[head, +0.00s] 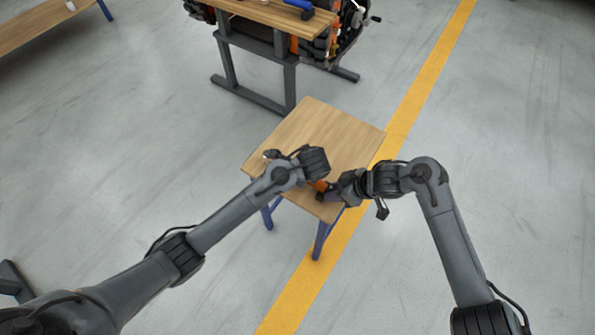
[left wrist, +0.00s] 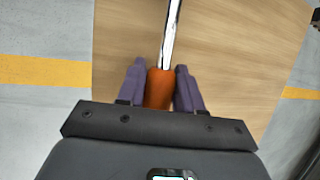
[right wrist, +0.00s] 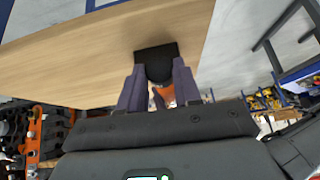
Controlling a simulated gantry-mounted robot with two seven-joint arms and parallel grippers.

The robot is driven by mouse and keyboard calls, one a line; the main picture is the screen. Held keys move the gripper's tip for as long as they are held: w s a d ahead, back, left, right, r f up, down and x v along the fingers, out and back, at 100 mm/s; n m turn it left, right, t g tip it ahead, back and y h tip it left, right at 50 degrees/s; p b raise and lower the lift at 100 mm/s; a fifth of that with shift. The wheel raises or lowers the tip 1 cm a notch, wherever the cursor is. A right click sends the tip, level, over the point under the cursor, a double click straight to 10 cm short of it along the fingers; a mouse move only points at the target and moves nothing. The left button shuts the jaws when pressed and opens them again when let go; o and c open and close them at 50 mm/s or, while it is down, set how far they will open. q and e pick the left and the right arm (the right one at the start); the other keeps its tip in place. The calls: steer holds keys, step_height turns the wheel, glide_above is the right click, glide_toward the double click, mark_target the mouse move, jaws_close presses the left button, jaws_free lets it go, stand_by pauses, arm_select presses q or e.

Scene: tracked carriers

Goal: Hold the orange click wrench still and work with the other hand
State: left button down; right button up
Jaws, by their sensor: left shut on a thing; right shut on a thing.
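The orange click wrench has an orange handle (left wrist: 160,88) and a bright metal shaft (left wrist: 173,30) in the left wrist view. My left gripper (left wrist: 160,80) is shut on the orange handle, one finger at each side, over the small wooden table. In the head view my left wrist hides its fingers. Part of the orange handle (head: 321,186) shows beside my right gripper (head: 326,195). In the right wrist view my right gripper (right wrist: 157,80) is shut on a black part (right wrist: 156,62), with orange between the fingers. I cannot tell whether the black part belongs to the wrench.
The small wooden table (head: 322,125) has blue legs and a clear far half. A larger bench (head: 262,12) with a blue-handled tool stands behind it, beside dark machinery. Another wooden bench (head: 30,28) is at the far left. A yellow line (head: 425,85) crosses the grey floor.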

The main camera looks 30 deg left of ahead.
steer(key=shift+w, duration=0.1)
steer(key=shift+w+m+g, duration=0.2)
steer(key=shift+m+g, duration=0.1)
steer(key=shift+g, duration=0.6)
steer(key=shift+s, duration=0.1)
steer(key=shift+d, duration=0.1)
steer(key=o, duration=0.7)
steer(key=shift+v, duration=2.5)
steer(key=shift+f, duration=0.2)
